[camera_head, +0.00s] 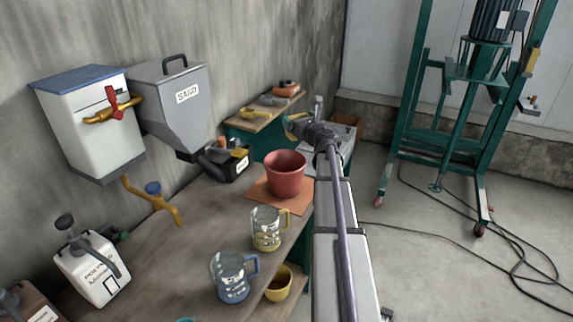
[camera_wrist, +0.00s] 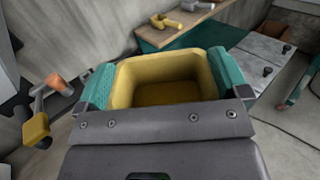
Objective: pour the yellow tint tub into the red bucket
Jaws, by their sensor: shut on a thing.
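The yellow tint tub (camera_wrist: 168,71) fills the middle of the wrist view, its open top showing a darker yellow-brown inside. The teal fingers of my gripper (camera_wrist: 166,84) are shut on its two sides. In the head view, my gripper (camera_head: 299,128) is beyond the red bucket and slightly to its right, with only a small part of the yellow tub visible. The red bucket (camera_head: 286,178) stands upright and open on an orange mat (camera_head: 262,199) on the bench. The red bucket does not show in the wrist view. I cannot tell the tub's exact tilt.
Two clear jugs, one yellow-handled (camera_head: 267,228) and one blue-handled (camera_head: 231,275), stand on the bench nearer than the bucket. A grey sand hopper (camera_head: 170,95) and a white hopper (camera_head: 90,125) hang at left. A green frame (camera_head: 455,110) stands on the floor at right.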

